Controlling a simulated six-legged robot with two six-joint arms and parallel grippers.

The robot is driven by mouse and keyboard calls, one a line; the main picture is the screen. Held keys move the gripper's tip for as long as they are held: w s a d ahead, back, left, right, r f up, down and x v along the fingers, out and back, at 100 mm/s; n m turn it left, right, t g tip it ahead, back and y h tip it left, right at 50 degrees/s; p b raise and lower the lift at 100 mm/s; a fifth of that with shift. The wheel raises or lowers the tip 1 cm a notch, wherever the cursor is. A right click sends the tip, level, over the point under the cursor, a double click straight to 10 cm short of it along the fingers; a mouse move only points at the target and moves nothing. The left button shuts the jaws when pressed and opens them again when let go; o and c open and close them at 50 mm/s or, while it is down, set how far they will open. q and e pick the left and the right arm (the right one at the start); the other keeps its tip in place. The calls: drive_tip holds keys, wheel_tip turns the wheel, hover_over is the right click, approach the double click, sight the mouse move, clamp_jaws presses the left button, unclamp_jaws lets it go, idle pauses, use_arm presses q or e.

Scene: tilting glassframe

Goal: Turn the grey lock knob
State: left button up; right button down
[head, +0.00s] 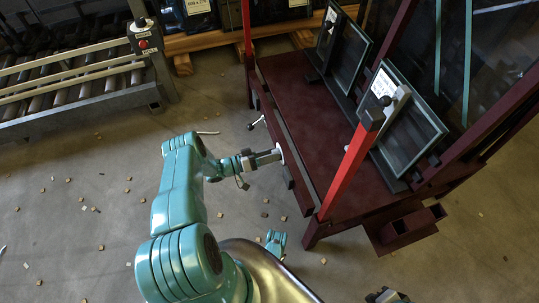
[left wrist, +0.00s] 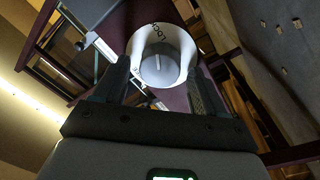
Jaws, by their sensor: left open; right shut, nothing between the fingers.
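The grey lock knob (left wrist: 160,66) shows in the left wrist view. It is round with a pale line, on a white round plate (left wrist: 160,32) lettered LOCK. In the head view the plate (head: 280,153) is a small white spot on the dark red frame's side; the knob there is hidden by the gripper. My left gripper (left wrist: 161,78) is open, one finger on each side of the knob in the picture; I cannot tell whether they touch it. In the head view this gripper (head: 270,157) points right at the plate. My right gripper (head: 388,296) is shut and empty at the bottom edge, partly cut off.
The dark red frame (head: 310,105) carries glass panes (head: 415,130) and a bright red post (head: 348,165). A small lever handle (head: 257,122) sticks out left of it. A roller conveyor (head: 75,85) stands at upper left. Small chips litter the otherwise open floor.

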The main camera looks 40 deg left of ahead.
use_arm(q)
drive_tip(key=shift+s, duration=0.1)
drive_tip(key=p+v, duration=0.1)
drive_tip(key=v, duration=1.5)
drive_tip(key=shift+f, duration=0.1)
